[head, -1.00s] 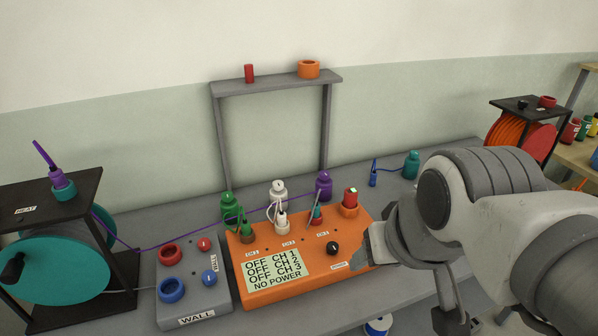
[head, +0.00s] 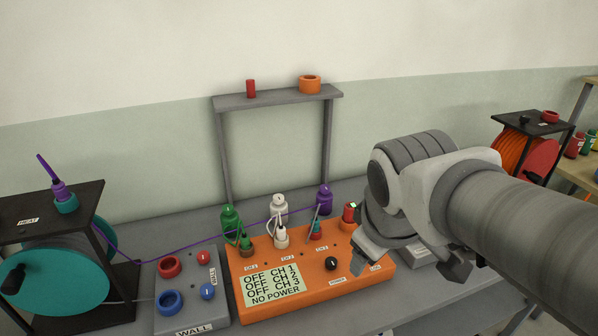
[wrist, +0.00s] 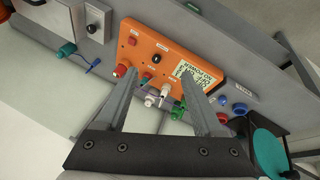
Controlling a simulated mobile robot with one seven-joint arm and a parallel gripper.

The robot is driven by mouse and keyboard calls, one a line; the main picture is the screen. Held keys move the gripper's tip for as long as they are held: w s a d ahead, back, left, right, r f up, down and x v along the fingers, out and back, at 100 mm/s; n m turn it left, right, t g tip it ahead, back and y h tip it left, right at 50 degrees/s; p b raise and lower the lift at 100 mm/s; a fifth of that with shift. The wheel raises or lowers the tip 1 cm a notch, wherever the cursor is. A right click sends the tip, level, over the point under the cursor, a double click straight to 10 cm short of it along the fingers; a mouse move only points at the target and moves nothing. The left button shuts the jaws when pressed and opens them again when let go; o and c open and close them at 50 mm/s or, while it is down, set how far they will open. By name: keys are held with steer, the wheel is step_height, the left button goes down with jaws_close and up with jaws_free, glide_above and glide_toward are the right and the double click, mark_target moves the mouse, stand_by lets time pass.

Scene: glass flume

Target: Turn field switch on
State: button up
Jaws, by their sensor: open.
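No label reading "field" is legible, so I cannot tell which control is the field switch. The orange box (head: 300,303) has a black knob (head: 332,263), and its screen shows channels off and "NO POWER". In the wrist view, a small red control (wrist: 131,41) sits at the box's end beyond the black knob (wrist: 155,59); in the head view my gripper hides that area. A grey box (wrist: 88,17) with a dark part (wrist: 92,28) also shows in the wrist view. My gripper (head: 410,266) is open and empty above the orange box's right end; its fingers (wrist: 160,76) are apart.
A grey wall box (head: 186,300) with red and blue sockets and switches stands left. Green, white and purple bottles (head: 279,205) and several plugs stand at the orange box's rear. A grey frame (head: 220,150) rises behind. Cable reels (head: 60,275) flank the bench.

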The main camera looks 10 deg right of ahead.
steer(key=w+f+n+h+p, duration=0.1)
steer(key=w+f+n+p, duration=0.15)
steer(key=w+n, duration=0.7)
steer(key=n+g, duration=0.1)
steer(key=n, duration=1.3)
glide_toward(331, 261)
steer(key=shift+m, duration=0.25)
steer(key=b+x, duration=0.4)
steer(key=x, duration=0.4)
steer(key=shift+w+d+f+b, duration=0.1)
steer(key=shift+f+b, duration=0.15)
steer(key=shift+b, duration=0.05)
jaws_close()
